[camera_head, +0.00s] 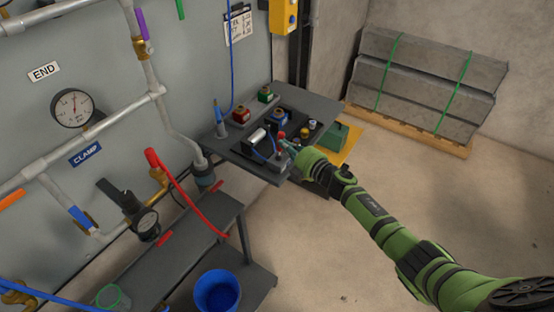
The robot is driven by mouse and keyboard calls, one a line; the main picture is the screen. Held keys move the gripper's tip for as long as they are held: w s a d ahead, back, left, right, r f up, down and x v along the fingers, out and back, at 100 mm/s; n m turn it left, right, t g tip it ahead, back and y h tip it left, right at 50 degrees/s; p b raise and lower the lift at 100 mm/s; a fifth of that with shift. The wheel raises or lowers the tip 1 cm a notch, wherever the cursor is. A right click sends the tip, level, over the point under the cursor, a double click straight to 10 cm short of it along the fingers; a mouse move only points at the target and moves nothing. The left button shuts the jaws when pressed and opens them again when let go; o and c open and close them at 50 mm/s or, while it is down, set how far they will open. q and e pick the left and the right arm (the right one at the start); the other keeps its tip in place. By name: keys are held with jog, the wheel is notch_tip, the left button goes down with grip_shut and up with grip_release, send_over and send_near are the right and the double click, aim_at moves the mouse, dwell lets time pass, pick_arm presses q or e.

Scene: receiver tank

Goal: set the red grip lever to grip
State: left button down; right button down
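A small red part (281,136), which looks like the red grip lever, stands up on a dark device (262,160) on the grey shelf. My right arm reaches in from the lower right, and my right gripper (287,146) is right at this red part. The fingers are small and overlap it in the picture, so I cannot tell whether they touch it or how far they are open. The lever's marks and exact setting are too small to read. My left gripper is not in view.
The grey shelf (322,106) also holds a green block (265,94), a red block (241,114) and a blue-topped part (278,116). A red hose (185,195), pipes and a gauge (73,108) are at left. A blue bucket (218,292) stands below. The floor at right is clear.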

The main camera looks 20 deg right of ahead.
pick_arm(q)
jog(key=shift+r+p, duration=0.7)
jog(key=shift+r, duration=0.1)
pick_arm(e)
jog(key=shift+w+d+m, duration=0.3)
jog(key=shift+d+m, duration=0.05)
jog(key=shift+m, duration=0.35)
dwell(0.6)
dwell(0.6)
